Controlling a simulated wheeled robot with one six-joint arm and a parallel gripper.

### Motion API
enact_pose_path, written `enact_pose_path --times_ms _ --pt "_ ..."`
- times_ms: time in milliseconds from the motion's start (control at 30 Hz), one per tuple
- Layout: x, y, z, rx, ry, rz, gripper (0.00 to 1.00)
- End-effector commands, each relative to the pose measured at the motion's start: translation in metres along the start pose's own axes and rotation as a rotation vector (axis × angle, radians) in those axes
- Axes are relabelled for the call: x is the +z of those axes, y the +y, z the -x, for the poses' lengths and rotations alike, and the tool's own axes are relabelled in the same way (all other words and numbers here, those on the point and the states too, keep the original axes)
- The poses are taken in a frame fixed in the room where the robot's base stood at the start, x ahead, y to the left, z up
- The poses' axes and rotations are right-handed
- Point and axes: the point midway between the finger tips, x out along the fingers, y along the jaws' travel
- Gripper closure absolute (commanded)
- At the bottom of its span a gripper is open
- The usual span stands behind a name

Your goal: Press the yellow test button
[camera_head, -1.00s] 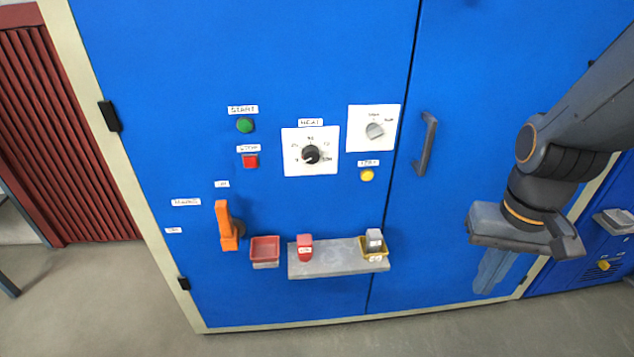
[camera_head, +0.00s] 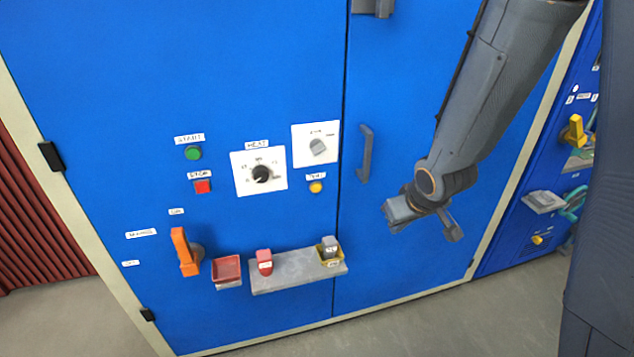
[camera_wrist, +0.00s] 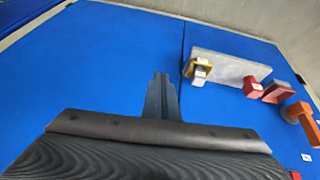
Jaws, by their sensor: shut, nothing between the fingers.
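The small round yellow test button (camera_head: 316,187) sits on the blue cabinet front, under a small white label and below the white panel with a grey knob. In the head view my gripper (camera_head: 405,212) is to the right of the button and slightly lower, clear of it. Its fingertips are hard to make out there. In the wrist view my gripper (camera_wrist: 161,80) shows its fingers together, empty, with blue cabinet face beyond them. The button cannot be seen in the wrist view.
A door handle (camera_head: 365,153) stands out between button and gripper. A grey shelf (camera_head: 290,275) with red and grey blocks is below. The heat dial (camera_head: 261,174), red stop button (camera_head: 202,186), green start button (camera_head: 193,153) and orange lever (camera_head: 185,252) are left.

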Motion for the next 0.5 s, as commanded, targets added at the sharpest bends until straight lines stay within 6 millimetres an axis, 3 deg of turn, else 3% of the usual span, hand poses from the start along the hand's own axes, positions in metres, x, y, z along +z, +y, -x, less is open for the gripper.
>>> enact_pose_path --times_ms 100,200,400,500 --pt "-0.030 -0.025 -0.019 -0.114 0.161 0.093 1.00" --pt "-0.049 -0.056 -0.025 -0.240 0.291 0.145 1.00" --pt "-0.062 -0.110 -0.018 -0.474 0.471 0.182 1.00" --pt "-0.063 -0.125 -0.011 -0.544 0.517 0.182 1.00"
